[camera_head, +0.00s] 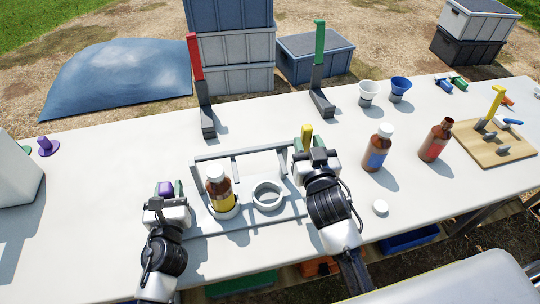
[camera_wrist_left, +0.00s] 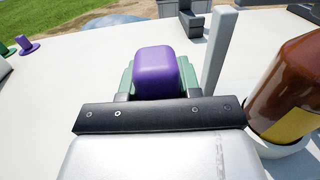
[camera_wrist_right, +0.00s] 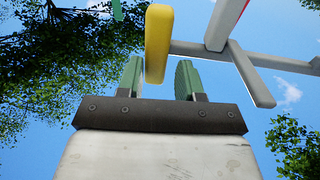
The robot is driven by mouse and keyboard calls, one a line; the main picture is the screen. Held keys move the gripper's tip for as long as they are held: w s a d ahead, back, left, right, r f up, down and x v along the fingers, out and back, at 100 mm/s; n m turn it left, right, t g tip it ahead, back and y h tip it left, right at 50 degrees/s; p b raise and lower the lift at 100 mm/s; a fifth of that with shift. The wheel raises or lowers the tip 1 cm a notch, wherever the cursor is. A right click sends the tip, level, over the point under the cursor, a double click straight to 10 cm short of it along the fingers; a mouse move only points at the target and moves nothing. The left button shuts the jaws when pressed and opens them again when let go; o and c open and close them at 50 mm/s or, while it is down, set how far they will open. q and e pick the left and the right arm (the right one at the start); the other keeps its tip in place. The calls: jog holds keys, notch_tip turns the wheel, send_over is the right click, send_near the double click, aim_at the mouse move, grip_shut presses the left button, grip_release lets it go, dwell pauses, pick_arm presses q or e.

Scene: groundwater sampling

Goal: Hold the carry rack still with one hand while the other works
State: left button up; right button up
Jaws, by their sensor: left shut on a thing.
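The grey carry rack (camera_head: 240,154) stands on the table with a crossbar and two rings. A brown bottle (camera_head: 218,188) with white cap and yellow label stands upright in its left ring; the right ring (camera_head: 268,195) is empty. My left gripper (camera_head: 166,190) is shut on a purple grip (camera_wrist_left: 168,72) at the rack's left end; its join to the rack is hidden. My right gripper (camera_head: 306,150) is open at the rack's right end. A yellow grip (camera_wrist_right: 157,45) shows between its spread fingers, nearer the left finger, not clamped.
Blue-labelled (camera_head: 376,158) and red-labelled (camera_head: 433,147) brown bottles stand right of the rack; the latter looks uncapped. A white cap (camera_head: 380,207) lies nearer. Red-topped (camera_head: 197,70) and green-topped (camera_head: 319,50) stands, two cups (camera_head: 367,98) and a wooden board (camera_head: 490,148) lie beyond.

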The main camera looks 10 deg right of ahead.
jog(key=shift+c, duration=1.3)
jog(key=shift+d, duration=1.35)
jog(key=o, duration=0.9)
jog(key=shift+c, duration=0.2)
jog(key=shift+a, duration=0.1)
jog(key=s, duration=1.2)
jog(key=shift+a, duration=0.45)
